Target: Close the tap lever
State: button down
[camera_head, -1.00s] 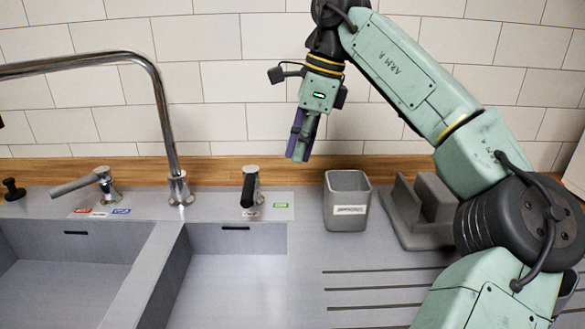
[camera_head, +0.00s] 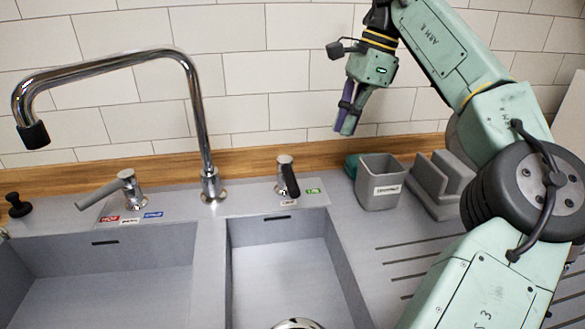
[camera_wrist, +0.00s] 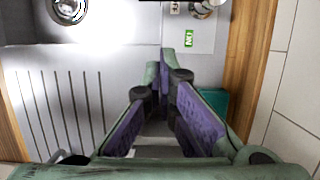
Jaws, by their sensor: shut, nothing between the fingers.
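A grey metal tap lever (camera_head: 108,189) stands left of the tall chrome tap (camera_head: 207,150), its handle pointing left and slightly down, with red and blue labels below it. A second lever with a black handle (camera_head: 288,180) stands right of the tap, beside a green label (camera_head: 313,191). That label also shows in the wrist view (camera_wrist: 188,38). My gripper (camera_head: 341,131) is shut and empty, raised right of both levers and touching neither. In the wrist view, its purple-padded fingers (camera_wrist: 168,65) meet at the tips. The grey lever is not visible there.
A grey labelled cup (camera_head: 380,185) stands below and right of my gripper, with a teal item (camera_head: 351,165) behind it. A grey rack (camera_head: 436,185) stands further right. The tiled wall rises behind a wooden ledge. Two sink basins lie in front.

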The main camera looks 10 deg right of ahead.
aim_at(289, 175)
jog(key=a+f+p, duration=0.1)
jog(key=a+f, duration=0.5)
jog(key=f, duration=0.4)
jog(key=shift+s+a+f, duration=0.15)
jog(key=shift+a+f, duration=0.1)
jog(key=shift+s+a+m+b, duration=0.15)
jog(key=shift+a+m+b, duration=0.4)
jog(key=shift+m, duration=0.05)
jog(key=shift+f, duration=0.1)
dwell(0.3)
